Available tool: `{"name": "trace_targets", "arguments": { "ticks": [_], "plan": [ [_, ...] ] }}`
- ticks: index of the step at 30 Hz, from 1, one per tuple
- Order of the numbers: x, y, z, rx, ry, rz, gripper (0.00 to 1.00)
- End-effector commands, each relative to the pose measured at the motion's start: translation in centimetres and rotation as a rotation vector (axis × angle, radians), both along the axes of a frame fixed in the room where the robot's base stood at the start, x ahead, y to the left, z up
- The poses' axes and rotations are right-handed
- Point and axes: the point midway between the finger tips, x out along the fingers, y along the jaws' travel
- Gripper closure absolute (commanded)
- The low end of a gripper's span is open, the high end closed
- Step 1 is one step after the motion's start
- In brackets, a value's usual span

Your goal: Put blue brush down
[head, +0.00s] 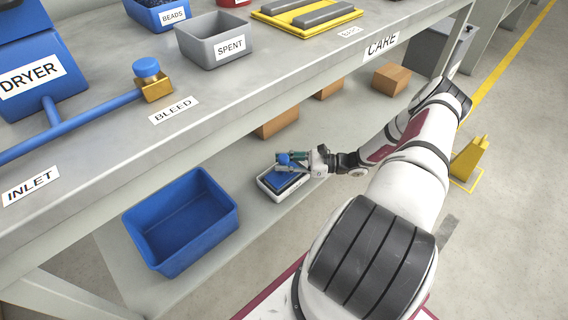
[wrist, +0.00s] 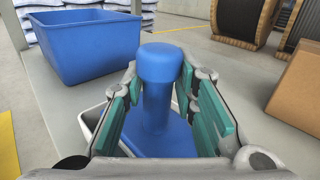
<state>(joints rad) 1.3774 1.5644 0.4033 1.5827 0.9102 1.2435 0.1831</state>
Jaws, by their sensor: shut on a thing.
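The blue brush has a round-topped upright handle (wrist: 159,64) and a flat blue base (wrist: 172,143). In the head view it shows (head: 283,159) low on the lower shelf. My gripper (head: 293,160) is shut on the handle, with a teal-padded finger on each side in the wrist view (wrist: 160,105). A small pale tray (head: 268,189) lies under the brush, and its rim also shows in the wrist view (wrist: 91,118). The brush base is over or in this tray; I cannot tell whether it touches the bottom.
A large empty blue bin (head: 180,220) stands left of the tray on the lower shelf. Cardboard boxes (head: 277,124) stand behind, below the bench top (head: 215,95). The bench top carries a grey SPENT bin (head: 213,41) and a blue pipe (head: 80,122).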

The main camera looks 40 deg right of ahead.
Motion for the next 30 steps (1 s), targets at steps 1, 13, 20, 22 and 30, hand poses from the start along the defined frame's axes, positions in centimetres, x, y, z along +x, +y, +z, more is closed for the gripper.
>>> {"name": "trace_targets", "arguments": {
  "ticks": [1, 13, 20, 22, 30],
  "plan": [
    [0.0, 0.0, 0.0, 0.001, -0.001, 0.0, 1.0],
    [0.0, 0.0, -0.3, 0.0, 0.0, 0.0, 0.54],
    [0.0, 0.0, 0.0, 0.0, 0.0, 0.0, 0.54],
    [-0.3, -0.4, 0.1, -0.001, 0.001, -0.002, 0.54],
    [-3.9, -4.2, 0.1, -0.001, 0.001, -0.004, 0.54]
  ]
}}
